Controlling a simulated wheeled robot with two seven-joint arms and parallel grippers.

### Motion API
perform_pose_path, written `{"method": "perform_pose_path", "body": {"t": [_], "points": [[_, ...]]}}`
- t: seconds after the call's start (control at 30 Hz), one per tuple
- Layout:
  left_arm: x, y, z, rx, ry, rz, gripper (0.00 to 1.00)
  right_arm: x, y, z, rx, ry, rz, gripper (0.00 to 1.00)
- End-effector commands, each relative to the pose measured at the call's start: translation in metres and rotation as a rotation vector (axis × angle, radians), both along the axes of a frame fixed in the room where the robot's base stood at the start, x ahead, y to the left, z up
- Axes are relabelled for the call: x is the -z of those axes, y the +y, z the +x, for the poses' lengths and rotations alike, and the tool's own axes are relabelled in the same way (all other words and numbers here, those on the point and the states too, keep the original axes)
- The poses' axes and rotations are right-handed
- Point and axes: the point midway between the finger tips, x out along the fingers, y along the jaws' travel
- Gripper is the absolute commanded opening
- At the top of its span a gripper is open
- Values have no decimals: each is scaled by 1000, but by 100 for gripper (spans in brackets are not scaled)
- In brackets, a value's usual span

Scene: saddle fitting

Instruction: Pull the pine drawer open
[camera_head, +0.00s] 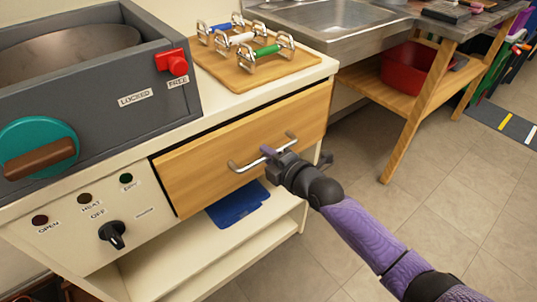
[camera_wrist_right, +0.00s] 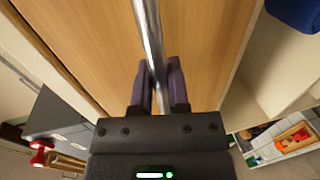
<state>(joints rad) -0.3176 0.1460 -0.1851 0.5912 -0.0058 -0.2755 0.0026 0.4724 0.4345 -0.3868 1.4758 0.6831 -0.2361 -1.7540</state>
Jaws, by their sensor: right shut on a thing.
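The pine drawer (camera_head: 222,160) sits under the counter top, with a wood-grain front and a metal bar handle (camera_head: 240,168). It looks nearly flush, with a dark gap along its top edge. My right gripper (camera_head: 271,153) reaches in from the lower right and is shut on the handle. In the right wrist view, the handle bar (camera_wrist_right: 149,40) runs between the two purple fingers (camera_wrist_right: 158,88), in front of the drawer front (camera_wrist_right: 90,40). My left gripper is not in view.
A grey machine (camera_head: 95,90) with a red knob and a teal dial stands at left. A wooden board (camera_head: 225,72) holding metal frames rests on the counter. A blue item (camera_head: 238,205) lies on the shelf below the drawer. The floor (camera_head: 440,200) at right is clear.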

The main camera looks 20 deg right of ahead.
Motion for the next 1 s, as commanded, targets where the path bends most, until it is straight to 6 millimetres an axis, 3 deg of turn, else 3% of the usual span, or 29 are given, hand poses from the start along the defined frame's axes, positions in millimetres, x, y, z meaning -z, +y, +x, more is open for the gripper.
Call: {"method": "perform_pose_path", "body": {"t": [1.0], "points": [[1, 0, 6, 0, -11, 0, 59, 1, 0, 0, 0, 2, -1, 0]]}}
